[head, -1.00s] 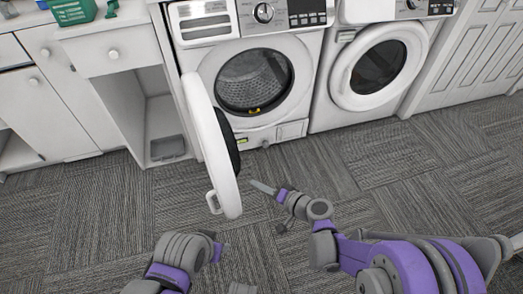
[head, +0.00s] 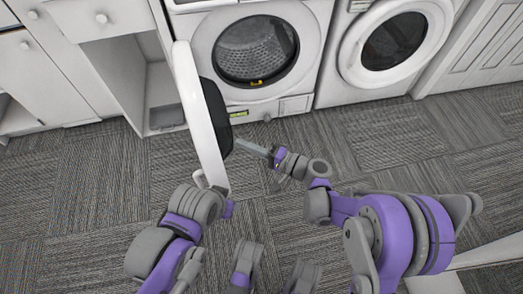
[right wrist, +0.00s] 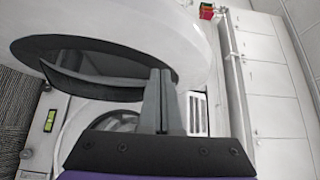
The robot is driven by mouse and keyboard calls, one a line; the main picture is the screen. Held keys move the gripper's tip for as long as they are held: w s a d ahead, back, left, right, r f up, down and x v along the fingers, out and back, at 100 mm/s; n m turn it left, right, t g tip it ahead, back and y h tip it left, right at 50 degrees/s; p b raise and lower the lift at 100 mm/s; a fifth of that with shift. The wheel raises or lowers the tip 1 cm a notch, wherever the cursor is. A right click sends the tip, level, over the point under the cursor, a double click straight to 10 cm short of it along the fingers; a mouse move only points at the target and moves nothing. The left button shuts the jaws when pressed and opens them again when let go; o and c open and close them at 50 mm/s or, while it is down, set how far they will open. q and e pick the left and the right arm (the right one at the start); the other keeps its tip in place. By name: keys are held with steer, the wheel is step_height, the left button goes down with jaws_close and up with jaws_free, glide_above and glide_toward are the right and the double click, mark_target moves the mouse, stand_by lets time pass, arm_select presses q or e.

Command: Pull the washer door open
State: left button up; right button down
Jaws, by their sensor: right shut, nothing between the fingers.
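The washer (head: 309,35) stands at the top centre of the head view, with its round drum opening uncovered. Its white door (head: 196,112) is swung wide open to the left, its dark inner bulge facing right. A handle (head: 203,180) sits at the door's lower free edge. My right gripper (head: 241,144) is shut and empty, its fingertips close to the inner side of the door. In the right wrist view the shut fingers (right wrist: 160,98) show in front of the door (right wrist: 110,32); contact cannot be told. My left arm is at the bottom, its gripper not visible.
A second front-loader (head: 394,41) with a closed door stands to the right. White cabinets (head: 92,70) with an open lower compartment stand to the left. Grey carpet (head: 400,140) is clear in front of the machines.

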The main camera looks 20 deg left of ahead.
arm_select(q)
steer(key=shift+w+f+b, duration=0.1)
steer(key=shift+f+b, duration=0.25)
steer(key=shift+f, duration=0.1)
arm_select(e)
steer(key=s+a, duration=0.1)
steer(key=a, duration=0.1)
steer(key=s+a, duration=0.1)
steer(key=a, duration=0.1)
steer(key=shift+s, duration=0.15)
steer(key=shift+a, duration=0.1)
